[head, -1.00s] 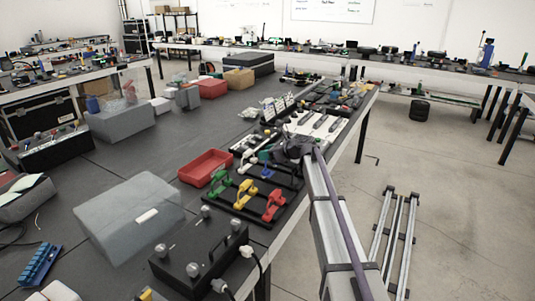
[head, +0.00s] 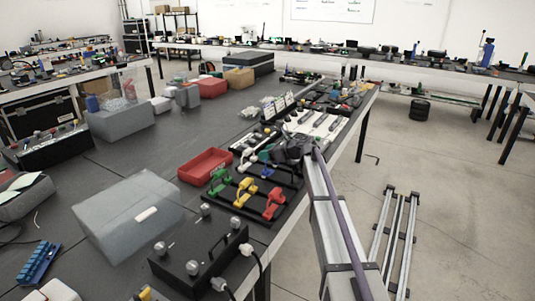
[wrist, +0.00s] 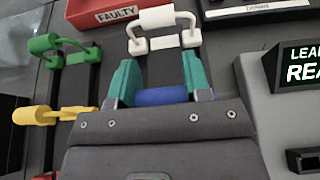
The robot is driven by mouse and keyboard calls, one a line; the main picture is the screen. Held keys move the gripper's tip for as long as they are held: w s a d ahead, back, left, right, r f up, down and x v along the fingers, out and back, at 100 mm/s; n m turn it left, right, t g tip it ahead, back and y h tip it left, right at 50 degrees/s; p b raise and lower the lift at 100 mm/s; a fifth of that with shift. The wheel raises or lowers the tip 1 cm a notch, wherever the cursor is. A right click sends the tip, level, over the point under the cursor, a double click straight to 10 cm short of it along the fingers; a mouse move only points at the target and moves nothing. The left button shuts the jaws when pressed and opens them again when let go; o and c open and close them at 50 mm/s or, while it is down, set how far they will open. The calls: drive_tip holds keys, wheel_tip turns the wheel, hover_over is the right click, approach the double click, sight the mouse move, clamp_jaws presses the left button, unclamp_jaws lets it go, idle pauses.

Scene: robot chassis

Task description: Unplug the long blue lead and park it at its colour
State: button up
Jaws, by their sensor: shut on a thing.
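The blue lead (wrist: 160,96) lies between the teal fingers of my gripper (wrist: 158,92) in the wrist view. The fingers are shut on its blue bar. The dark gripper body hides its lower side, so I cannot tell whether it is seated. In the head view, my gripper (head: 280,155) is at the black rack (head: 285,183), and the blue part (head: 267,172) shows just in front of it. A white lead (wrist: 163,27) stands just beyond the blue one. Green (wrist: 62,48) and yellow (wrist: 50,114) leads stand to the left.
A red tray marked FAULTY (wrist: 115,14) is beyond the leads; it shows in the head view (head: 205,164). A lit sign (wrist: 302,65) stands at right in the wrist view. A red lead (head: 273,205) and a black box with knobs (head: 200,250) are nearer in the head view.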

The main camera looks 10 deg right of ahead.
drive_tip(key=shift+f+b, duration=0.95)
drive_tip(key=shift+f, duration=0.05)
drive_tip(key=o, duration=1)
drive_tip(key=shift+r, duration=0.1)
wheel_tip(320, 180, up, 10)
drive_tip(key=p, duration=1)
